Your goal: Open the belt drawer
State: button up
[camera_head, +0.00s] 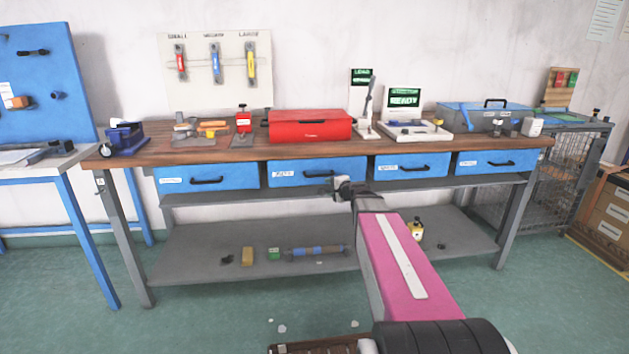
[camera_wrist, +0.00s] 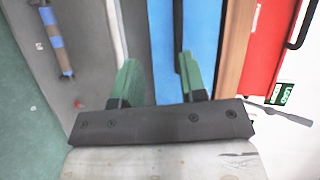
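Four blue drawers sit in a row under the workbench top, each with a black handle and a white label too small to read surely. Which one is the belt drawer I cannot tell for certain. My gripper (camera_head: 340,186) is in front of the lower right part of the second drawer from the left (camera_head: 290,172), by the right end of its handle (camera_head: 318,174). In the wrist view my gripper (camera_wrist: 160,75) is open, its green fingers apart, with a blue drawer front (camera_wrist: 165,45) beyond them. A black handle (camera_wrist: 179,20) lies near the right finger. Contact cannot be told. All drawers look shut.
The wooden bench top (camera_head: 230,153) carries a red toolbox (camera_head: 310,125) and several tools. A grey shelf (camera_head: 260,196) runs just below the drawers. The lower shelf (camera_head: 200,255) holds a striped roll (camera_head: 318,250) and small items. The floor in front is mostly clear.

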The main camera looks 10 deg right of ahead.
aim_at(320, 176)
jog(key=shift+m+t, duration=0.6)
jog(key=shift+m, duration=0.2)
jog(key=x, duration=0.3)
jog(key=d+r+x, duration=0.1)
jog(key=x, duration=0.6)
jog(key=shift+w+r, duration=0.15)
jog(key=shift+w, duration=0.65)
grip_shut()
